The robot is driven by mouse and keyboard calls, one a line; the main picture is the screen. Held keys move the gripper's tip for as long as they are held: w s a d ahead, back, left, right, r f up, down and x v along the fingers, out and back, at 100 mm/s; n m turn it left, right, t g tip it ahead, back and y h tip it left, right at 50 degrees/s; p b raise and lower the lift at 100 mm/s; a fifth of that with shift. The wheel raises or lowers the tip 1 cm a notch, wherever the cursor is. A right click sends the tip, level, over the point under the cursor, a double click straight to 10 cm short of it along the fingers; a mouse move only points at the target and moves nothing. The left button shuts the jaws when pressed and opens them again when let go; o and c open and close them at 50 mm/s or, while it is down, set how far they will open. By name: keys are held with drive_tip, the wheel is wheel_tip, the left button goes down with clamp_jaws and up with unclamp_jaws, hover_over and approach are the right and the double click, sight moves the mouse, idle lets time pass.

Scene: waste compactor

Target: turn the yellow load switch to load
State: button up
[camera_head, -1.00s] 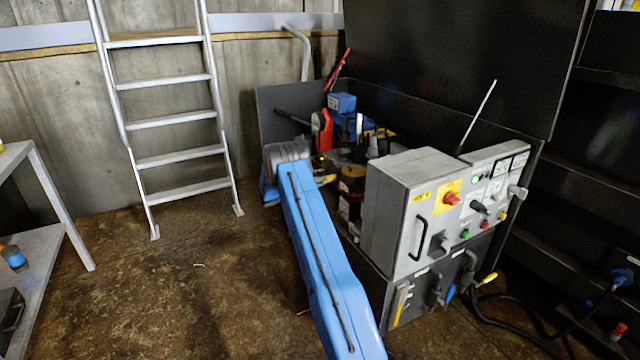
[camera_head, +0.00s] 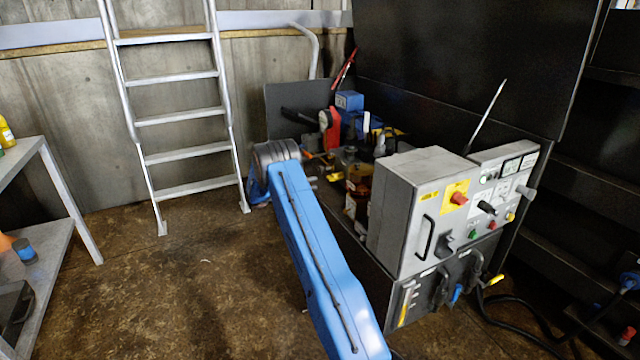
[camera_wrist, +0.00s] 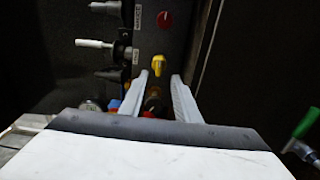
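The yellow load switch (camera_wrist: 158,64) shows in the wrist view as a small yellow knob on a dark upright panel (camera_wrist: 155,40). My gripper (camera_wrist: 160,75) is open, with its two pale fingers pointing towards the panel. The yellow knob is seen in the gap just beyond the fingertips, and I see no contact. I cannot tell the switch's setting. In the head view my gripper is hidden, and I cannot tell which part there is this switch.
A red knob (camera_wrist: 165,19) sits above the yellow one. A white-handled lever (camera_wrist: 95,43) sticks out at left, and a green-handled one (camera_wrist: 304,124) at lower right. In the head view a grey control box (camera_head: 405,215) and a ladder (camera_head: 180,120) stand nearby.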

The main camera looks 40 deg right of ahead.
drive_tip(key=v, duration=0.9)
drive_tip(key=s+a+r+t+y, duration=0.1)
drive_tip(key=s+a+r+y, duration=0.2)
drive_tip(key=s+a+r, duration=0.35)
drive_tip(key=s+a+r+y, duration=0.3)
drive_tip(key=s+a+r, duration=0.1)
drive_tip(key=s+r, duration=0.6)
drive_tip(key=s+a+r+t+y, duration=0.1)
drive_tip(key=s+a+r+y, duration=0.1)
drive_tip(key=s+a+r, duration=0.45)
drive_tip(key=s+a+n+t+y, duration=0.1)
drive_tip(key=s+a+t+y, duration=0.1)
drive_tip(key=s+a, duration=0.5)
drive_tip(key=s+a+n+t+y, duration=0.1)
drive_tip(key=s+a+y, duration=0.3)
drive_tip(key=s, duration=1.3)
drive_tip(key=s+a+t+y, duration=0.3)
drive_tip(key=s+a, duration=0.7)
drive_tip(key=s, duration=0.2)
drive_tip(key=shift+a+r+n+t+y, duration=0.3)
drive_tip(key=shift+a+r+n+t, duration=0.05)
drive_tip(key=shift+r+n+t, duration=0.05)
